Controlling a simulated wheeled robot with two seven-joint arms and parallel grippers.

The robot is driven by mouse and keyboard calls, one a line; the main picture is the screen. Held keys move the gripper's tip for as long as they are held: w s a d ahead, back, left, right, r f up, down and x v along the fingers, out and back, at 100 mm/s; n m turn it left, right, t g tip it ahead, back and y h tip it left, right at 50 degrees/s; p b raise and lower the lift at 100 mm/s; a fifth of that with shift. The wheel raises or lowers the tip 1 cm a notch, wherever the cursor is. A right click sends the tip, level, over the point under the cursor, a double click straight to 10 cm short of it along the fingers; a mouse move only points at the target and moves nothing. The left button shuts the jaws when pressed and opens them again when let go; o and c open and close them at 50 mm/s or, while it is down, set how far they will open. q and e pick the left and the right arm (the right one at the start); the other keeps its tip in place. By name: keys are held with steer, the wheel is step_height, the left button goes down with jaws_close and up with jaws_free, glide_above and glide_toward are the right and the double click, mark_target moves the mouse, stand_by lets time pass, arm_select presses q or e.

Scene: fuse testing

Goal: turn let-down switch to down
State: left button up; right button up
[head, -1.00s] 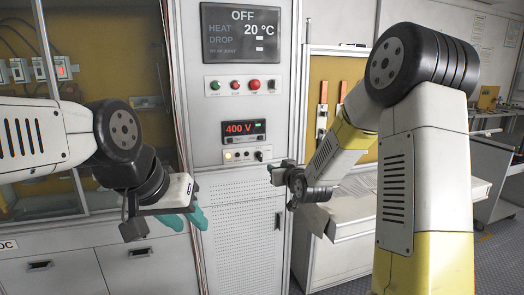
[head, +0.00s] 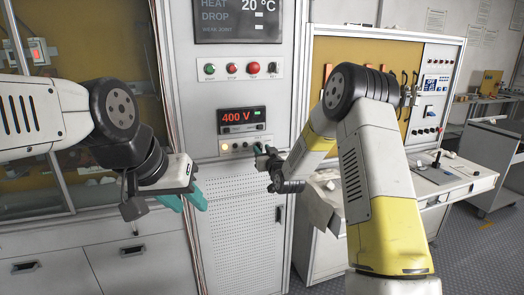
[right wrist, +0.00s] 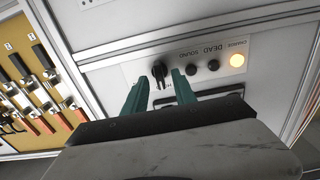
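The switch, a black rotary knob (right wrist: 159,72), sits at the end of a small panel (right wrist: 200,62) in the right wrist view. Its own label is not readable there. My right gripper (right wrist: 161,80) is open, with its two teal fingers on either side of the knob; I cannot tell if they touch it. In the head view the right gripper (head: 265,153) is at the right end of this panel, below the 400 V display (head: 242,120), and covers the knob. My left gripper (head: 184,200) is open and empty in front of the cabinet at left.
Round black knobs (right wrist: 202,67) and a lit yellow lamp (right wrist: 237,60) share the panel. A row of buttons (head: 241,69) is above the display. A perforated panel (head: 238,210) lies below. A worktable (head: 455,182) with instruments stands at right.

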steer(key=shift+w+a, duration=0.1)
steer(key=shift+w, duration=0.2)
jaws_close()
steer(key=shift+m, duration=0.3)
steer(key=m, duration=1.1)
steer(key=shift+d+f, duration=0.15)
steer(key=shift+d, duration=0.1)
steer(key=shift+m, duration=0.3)
